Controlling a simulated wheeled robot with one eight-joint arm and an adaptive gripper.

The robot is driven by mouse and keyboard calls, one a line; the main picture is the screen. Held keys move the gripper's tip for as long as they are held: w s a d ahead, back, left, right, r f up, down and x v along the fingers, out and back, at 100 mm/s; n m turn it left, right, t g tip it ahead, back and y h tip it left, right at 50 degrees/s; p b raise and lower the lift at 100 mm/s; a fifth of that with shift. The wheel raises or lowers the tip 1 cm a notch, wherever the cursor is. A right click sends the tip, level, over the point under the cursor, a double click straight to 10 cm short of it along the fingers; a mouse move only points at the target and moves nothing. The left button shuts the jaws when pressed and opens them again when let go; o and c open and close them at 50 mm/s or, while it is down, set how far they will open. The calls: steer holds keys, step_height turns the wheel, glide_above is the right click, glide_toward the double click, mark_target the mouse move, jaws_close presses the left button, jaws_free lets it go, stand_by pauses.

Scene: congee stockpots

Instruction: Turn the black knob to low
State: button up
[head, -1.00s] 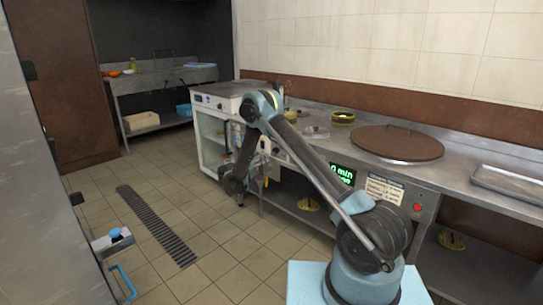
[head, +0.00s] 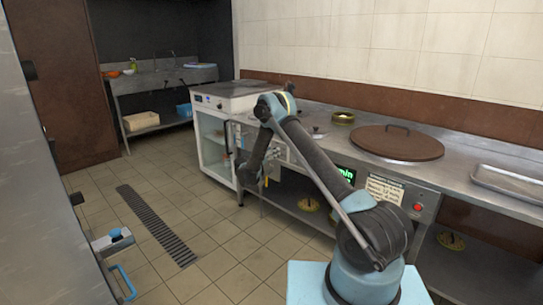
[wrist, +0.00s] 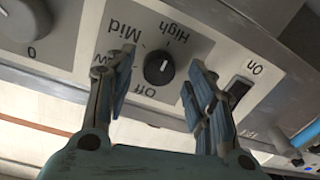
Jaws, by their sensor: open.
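The black knob (wrist: 159,69) sits on a pale control plate, seen upside down in the wrist view. A short white mark on it slants to the picture's upper right, nearest the High label. Mid (wrist: 121,31) is at upper left and Off (wrist: 155,93) is below. The label between them is partly hidden by my left finger, with only a W showing. My gripper (wrist: 160,62) is open, one finger on each side of the knob, apart from it. In the head view my arm hides the knob.
A black switch (wrist: 237,90) marked On is right of the knob, close to my right finger. Another knob (wrist: 24,20) marked 0 is at upper left. The counter holds a brown round lid (head: 397,143). A red button (head: 418,207) is on the front panel.

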steer(key=c, duration=1.1)
steer(key=shift+a, duration=0.1)
